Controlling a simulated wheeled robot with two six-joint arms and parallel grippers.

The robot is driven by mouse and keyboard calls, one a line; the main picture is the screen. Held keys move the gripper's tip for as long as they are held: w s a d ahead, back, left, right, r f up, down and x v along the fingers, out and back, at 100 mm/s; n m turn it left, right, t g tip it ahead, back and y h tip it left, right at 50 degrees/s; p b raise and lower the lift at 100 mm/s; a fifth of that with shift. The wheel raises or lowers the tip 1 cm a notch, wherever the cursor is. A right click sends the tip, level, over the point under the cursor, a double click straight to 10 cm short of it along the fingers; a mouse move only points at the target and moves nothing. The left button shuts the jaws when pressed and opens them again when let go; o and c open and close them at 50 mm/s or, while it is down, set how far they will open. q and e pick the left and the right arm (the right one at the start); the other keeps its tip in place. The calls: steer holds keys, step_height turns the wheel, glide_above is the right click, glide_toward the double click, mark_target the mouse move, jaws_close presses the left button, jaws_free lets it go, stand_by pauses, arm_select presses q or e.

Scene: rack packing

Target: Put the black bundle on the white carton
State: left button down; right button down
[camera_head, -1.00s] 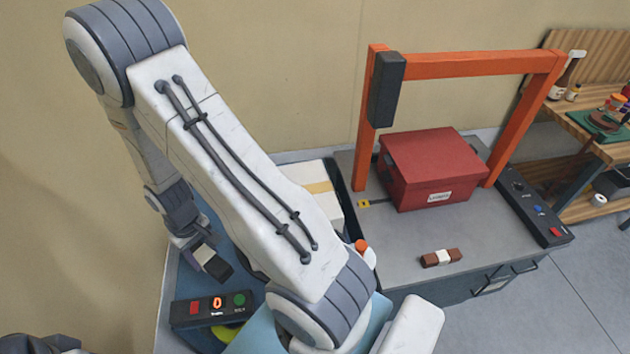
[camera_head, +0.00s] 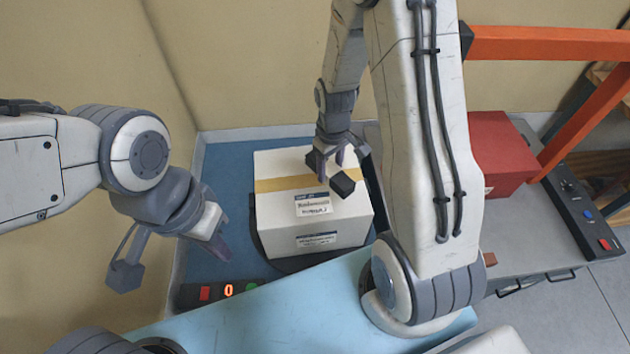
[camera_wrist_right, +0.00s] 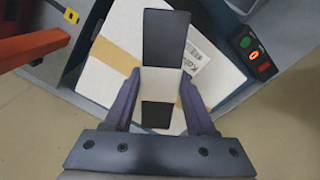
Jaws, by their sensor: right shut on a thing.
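My right gripper (camera_head: 336,166) is shut on the black bundle (camera_head: 343,185), a black block with a white band, seen between the fingers in the right wrist view (camera_wrist_right: 166,40). The bundle is over the carton's top, toward its right side; I cannot tell whether it touches. My left gripper (camera_head: 170,258) is open and empty, left of the carton.
A control panel with a lit red 0 (camera_head: 228,290) sits in front of the carton. A red box (camera_head: 500,150) and an orange frame (camera_head: 545,43) stand on the grey bench to the right. Blue surface (camera_head: 222,165) left of the carton is clear.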

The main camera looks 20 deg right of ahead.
steer(key=d+r+n+b, duration=0.1)
steer(key=d+n+b, duration=0.4)
steer(key=d+n, duration=0.4)
steer(key=n+p, duration=0.1)
steer(key=n, duration=0.1)
glide_above(322, 197)
step_height(322, 197, down, 6)
step_height(322, 197, down, 4)
steer(key=shift+r+p, duration=0.1)
steer(key=shift+p, duration=0.45)
steer(key=shift+f, duration=0.2)
steer(key=shift+f, duration=0.15)
steer(key=shift+c, duration=1.1)
jaws_free()
